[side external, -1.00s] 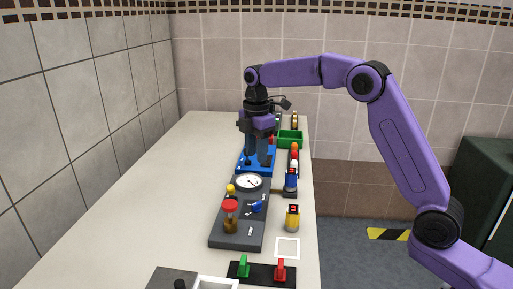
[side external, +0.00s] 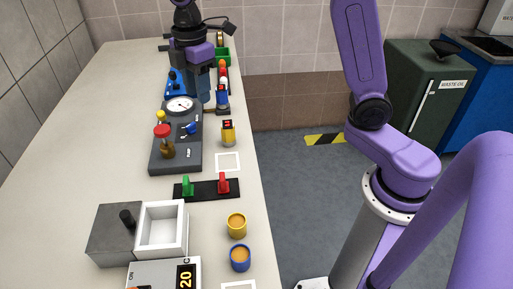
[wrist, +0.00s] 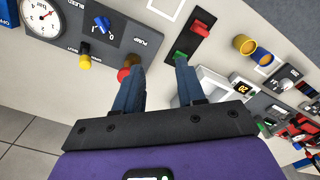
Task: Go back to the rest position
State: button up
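My gripper (side external: 200,94) hangs fingers-down above the counter in the side external view, beside the blue base (side external: 174,84) and behind the dark gauge panel. In the wrist view my gripper (wrist: 160,66) has its two blue fingers apart, with pale counter between them and nothing held. A red knob (wrist: 123,75) shows close to the left finger in that view; I cannot tell whether they touch. No rest position is marked in view.
Nearer are a switch strip (side external: 206,190), a white open box (side external: 162,228), a yellow cup (side external: 237,225) and a blue cup (side external: 240,258). The counter's left side is clear.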

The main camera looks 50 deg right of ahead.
jog(key=s+d+f+m, duration=0.1)
jog(key=s+d+f, duration=0.1)
jog(key=s, duration=0.7)
jog(key=s+d+f+m, duration=0.1)
jog(key=s+d+f, duration=0.1)
jog(key=s, duration=0.8)
jog(key=s+d+f+m, duration=0.1)
jog(key=s+d, duration=0.3)
jog(key=s, duration=0.6)
jog(key=shift+f+m, duration=0.4)
jog(key=shift+f, duration=0.1)
jog(key=shift+c, duration=0.3)
